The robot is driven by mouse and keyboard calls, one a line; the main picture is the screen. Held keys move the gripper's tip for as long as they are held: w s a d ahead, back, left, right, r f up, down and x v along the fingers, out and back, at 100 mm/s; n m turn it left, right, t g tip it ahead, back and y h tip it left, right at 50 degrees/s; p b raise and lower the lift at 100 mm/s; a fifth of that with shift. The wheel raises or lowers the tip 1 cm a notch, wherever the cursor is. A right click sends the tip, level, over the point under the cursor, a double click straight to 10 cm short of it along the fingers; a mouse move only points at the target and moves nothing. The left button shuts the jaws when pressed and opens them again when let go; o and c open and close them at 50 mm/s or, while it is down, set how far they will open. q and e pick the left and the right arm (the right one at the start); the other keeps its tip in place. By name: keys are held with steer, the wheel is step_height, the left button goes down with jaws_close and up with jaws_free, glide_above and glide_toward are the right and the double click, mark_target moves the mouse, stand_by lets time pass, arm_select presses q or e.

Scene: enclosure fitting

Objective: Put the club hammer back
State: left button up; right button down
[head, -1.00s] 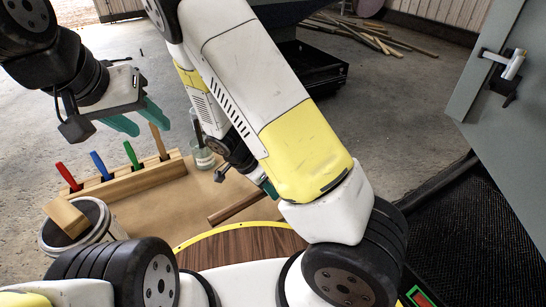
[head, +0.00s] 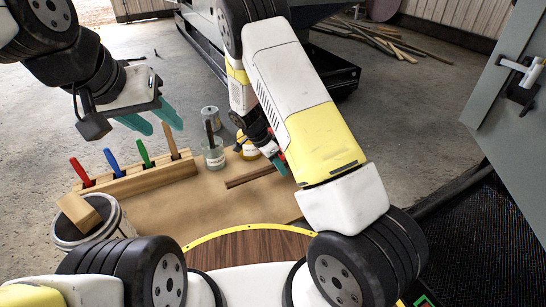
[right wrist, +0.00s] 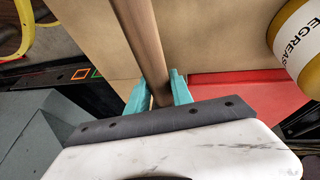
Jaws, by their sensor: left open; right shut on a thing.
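My right gripper (right wrist: 155,88) is shut on a brown wooden shaft (right wrist: 147,45), which looks like the club hammer's handle. The shaft runs out of the top of the right wrist view. In the head view a brown shaft (head: 250,177) extends left from my right gripper (head: 279,167) above the tan work surface. No hammer head can be made out; the arm hides part of this area. My left gripper (head: 152,119) is open and empty at the upper left, above and behind the wooden tool rack (head: 140,180).
The rack holds red, blue, green and wooden-handled tools. A bucket (head: 72,232) with a wooden block (head: 78,212) stands left. A jar (head: 214,157), a grey tin (head: 210,114) and a labelled yellow-and-white can (right wrist: 300,40) stand close by. The tan surface (head: 170,215) is mostly clear.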

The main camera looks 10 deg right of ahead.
steer(key=shift+w, duration=0.2)
steer(key=shift+f, duration=1.7)
steer(key=shift+f, duration=0.1)
steer(key=c, duration=1.1)
jaws_free()
